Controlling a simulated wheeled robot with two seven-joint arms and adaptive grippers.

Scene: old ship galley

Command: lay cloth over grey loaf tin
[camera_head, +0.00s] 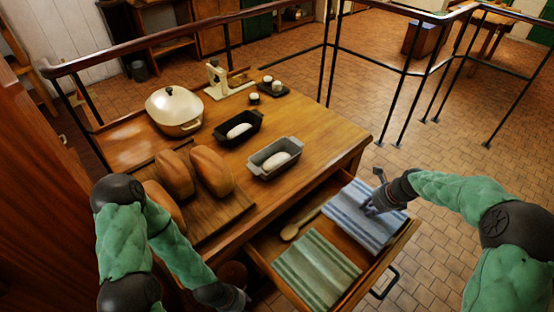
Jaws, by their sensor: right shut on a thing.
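The grey loaf tin (282,172) stands on the wooden table with a pale lump of dough (276,160) inside, uncovered. A blue-and-white striped cloth (360,224) lies in the open drawer, at its right side. A green striped cloth (316,270) lies flat in the drawer's near part. My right gripper (369,209) reaches down onto the blue cloth and is shut on it; the cloth still looks flat. My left gripper (236,303) is low at the bottom edge, left of the drawer, and its fingers are not clear.
A black loaf tin (229,142) with dough stands behind the grey one. Brown loaves (211,171) sit on a board at the left, with a cream lidded pot (174,108) behind. A wooden spoon (299,225) lies in the drawer. The table's right corner is clear.

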